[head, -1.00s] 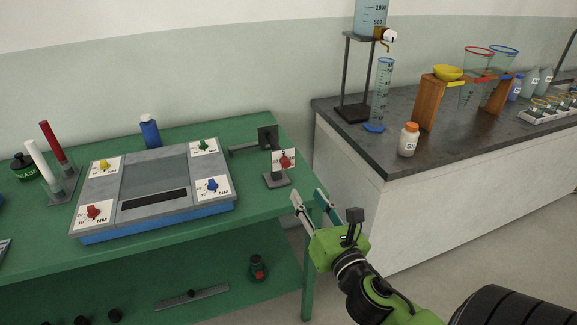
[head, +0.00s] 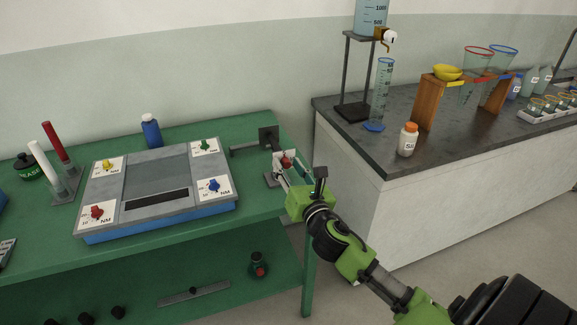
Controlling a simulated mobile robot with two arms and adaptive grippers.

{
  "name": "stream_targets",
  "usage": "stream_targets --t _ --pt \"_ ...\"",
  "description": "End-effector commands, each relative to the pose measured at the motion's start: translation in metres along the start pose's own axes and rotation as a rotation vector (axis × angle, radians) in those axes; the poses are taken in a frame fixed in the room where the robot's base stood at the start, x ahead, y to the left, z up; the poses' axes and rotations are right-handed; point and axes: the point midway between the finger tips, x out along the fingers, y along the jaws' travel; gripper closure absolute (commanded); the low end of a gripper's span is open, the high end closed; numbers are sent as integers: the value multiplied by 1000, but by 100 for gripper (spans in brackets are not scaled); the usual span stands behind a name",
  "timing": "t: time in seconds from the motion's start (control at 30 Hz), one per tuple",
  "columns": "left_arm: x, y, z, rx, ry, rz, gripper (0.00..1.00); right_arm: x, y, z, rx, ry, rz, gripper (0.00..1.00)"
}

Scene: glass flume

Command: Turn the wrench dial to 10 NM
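A small red dial (head: 286,162) on a white plate stands on a grey stand (head: 270,180) at the right end of the green bench. My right gripper (head: 291,168) is at this dial, its two fingers reaching up around the red knob and apart from each other. The fingers cover much of the plate, so its marks and the dial's setting cannot be read. Whether the fingers touch the knob is not clear. A dark bar with a square end plate (head: 268,138) lies just behind. My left gripper is out of view.
A grey and blue panel box (head: 155,170) with red, yellow, green and blue dials sits on the green bench (head: 262,122). A blue bottle (head: 151,130) stands behind it. A dark-topped counter (head: 385,155) with glassware is to the right, across a gap.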

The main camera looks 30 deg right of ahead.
Motion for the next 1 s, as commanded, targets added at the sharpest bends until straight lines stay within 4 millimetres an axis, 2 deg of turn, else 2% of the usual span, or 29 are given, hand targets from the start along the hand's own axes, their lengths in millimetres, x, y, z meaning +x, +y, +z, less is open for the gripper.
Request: stream_targets --t 0.3,0.43,0.77,1.0 --pt "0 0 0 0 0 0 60 2 0 -1 1 1 0 67" --pt "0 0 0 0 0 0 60 2 0 -1 1 1 0 100" --pt "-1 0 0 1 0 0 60 2 0 0 19 1 0 100" --pt "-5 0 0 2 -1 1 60 2 0 0 121 1 -1 100"
